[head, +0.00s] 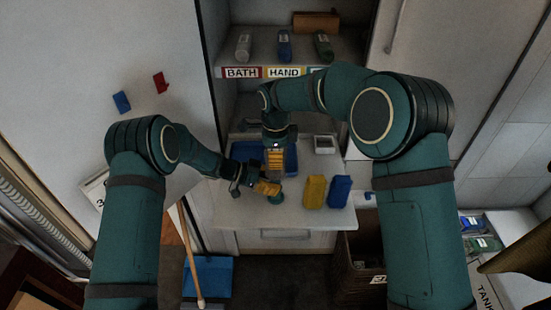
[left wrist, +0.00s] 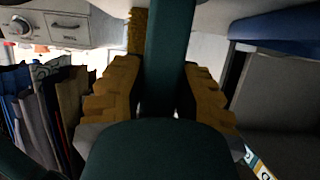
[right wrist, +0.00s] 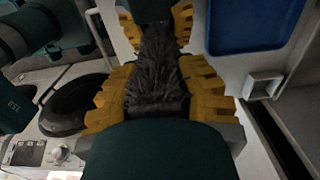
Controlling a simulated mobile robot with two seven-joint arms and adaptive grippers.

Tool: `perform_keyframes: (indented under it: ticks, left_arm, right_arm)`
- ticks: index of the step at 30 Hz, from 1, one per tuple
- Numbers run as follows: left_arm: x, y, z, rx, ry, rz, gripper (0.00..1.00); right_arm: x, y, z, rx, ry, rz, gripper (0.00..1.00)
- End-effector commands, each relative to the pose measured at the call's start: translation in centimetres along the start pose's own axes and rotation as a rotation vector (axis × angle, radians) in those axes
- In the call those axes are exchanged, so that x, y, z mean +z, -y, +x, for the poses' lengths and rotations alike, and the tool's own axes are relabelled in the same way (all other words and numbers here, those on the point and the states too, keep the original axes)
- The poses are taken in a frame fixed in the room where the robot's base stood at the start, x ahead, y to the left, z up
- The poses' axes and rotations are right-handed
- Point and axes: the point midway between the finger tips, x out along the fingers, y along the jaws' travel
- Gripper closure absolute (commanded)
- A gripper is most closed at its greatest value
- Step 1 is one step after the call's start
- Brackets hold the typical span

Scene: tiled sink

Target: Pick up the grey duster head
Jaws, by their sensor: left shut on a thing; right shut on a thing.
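The grey duster head (right wrist: 158,75) shows in the right wrist view as a dark, fluffy strip. My right gripper (right wrist: 158,90) is shut on it, with yellow fingers on both sides. In the head view my right gripper (head: 276,162) points down over the counter, directly above my left gripper (head: 268,188). In the left wrist view my left gripper (left wrist: 165,85) is shut on a dark green bar (left wrist: 166,45), which looks like the duster's handle. A green end (head: 275,199) shows beside its fingers in the head view. The duster head is hidden in the head view.
A blue tray (head: 246,150) lies behind the grippers, with a small white square dish (head: 325,145) to its right. A yellow block (head: 314,192) and a blue block (head: 340,191) stand at the counter's front right. Labelled shelves with bottles rise behind. A wooden stick (head: 191,260) leans at front left.

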Motion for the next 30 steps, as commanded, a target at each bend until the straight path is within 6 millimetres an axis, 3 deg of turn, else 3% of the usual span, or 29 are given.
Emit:
perform_keyframes:
  ticks: [5, 18, 24, 30]
  left_arm:
    - [0.2, -0.1, 0.1, 0.001, 0.003, -0.003, 1.0]
    - [0.2, -0.1, 0.0, 0.001, 0.004, -0.003, 1.0]
    - [0.2, -0.1, 0.0, 0.001, 0.004, -0.003, 1.0]
    - [0.2, -0.1, 0.0, 0.001, 0.004, -0.003, 1.0]
  right_arm:
    - [0.0, 0.1, -2.6, -0.007, 0.003, 0.002, 1.0]
    - [0.1, 0.1, -13.6, -0.008, 0.003, 0.0, 1.0]
    - [0.0, 0.1, -16.6, -0.005, 0.002, 0.001, 1.0]
    - [0.0, 0.0, -17.8, -0.003, 0.001, 0.0, 1.0]
